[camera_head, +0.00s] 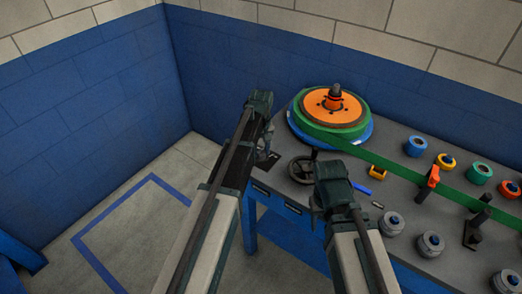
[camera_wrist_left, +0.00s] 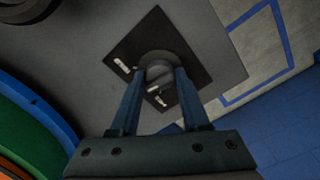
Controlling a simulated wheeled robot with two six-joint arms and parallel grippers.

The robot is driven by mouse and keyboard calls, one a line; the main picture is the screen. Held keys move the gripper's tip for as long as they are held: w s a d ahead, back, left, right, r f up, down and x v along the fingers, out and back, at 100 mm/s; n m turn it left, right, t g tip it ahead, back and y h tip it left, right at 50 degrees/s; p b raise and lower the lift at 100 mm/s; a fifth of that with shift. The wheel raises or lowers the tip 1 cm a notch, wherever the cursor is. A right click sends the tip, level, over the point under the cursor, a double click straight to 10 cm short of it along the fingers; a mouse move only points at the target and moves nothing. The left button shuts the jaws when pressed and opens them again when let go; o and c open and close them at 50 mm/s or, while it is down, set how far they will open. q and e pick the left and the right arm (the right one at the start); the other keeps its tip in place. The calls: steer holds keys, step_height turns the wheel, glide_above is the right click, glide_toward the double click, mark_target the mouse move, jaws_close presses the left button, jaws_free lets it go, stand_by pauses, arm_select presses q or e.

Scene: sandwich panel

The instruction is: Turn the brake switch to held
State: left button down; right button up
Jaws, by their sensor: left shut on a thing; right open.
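The brake switch is a dark round knob (camera_wrist_left: 158,72) on a black square plate (camera_wrist_left: 205,62) in the left wrist view. Two small white labels sit on the plate, too small to read, and I cannot tell which one the knob points to. The plate also shows in the head view (camera_head: 266,162) at the left end of the bench. My left gripper (camera_head: 268,140) reaches down over it, with its two blue fingers (camera_wrist_left: 158,80) shut on the knob's sides. My right gripper (camera_head: 322,165) is empty above the bench's front edge; its fingertips are mostly hidden.
A dark handwheel (camera_head: 301,169) stands between my two grippers. Behind it is a large reel with an orange disc (camera_head: 350,108) and green strip (camera_head: 400,178). Several small rollers and an orange-handled clamp (camera_head: 433,178) occupy the right side. The floor left of the bench is clear.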

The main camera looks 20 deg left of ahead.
mark_target(261, 150)
arm_select(q)
steer(key=m, duration=0.4)
steer(key=shift+m, duration=2.1)
steer(key=shift+c, duration=2)
jaws_free()
step_height(261, 150, up, 14)
steer(key=p, duration=1.3)
steer(key=shift+p, duration=0.4)
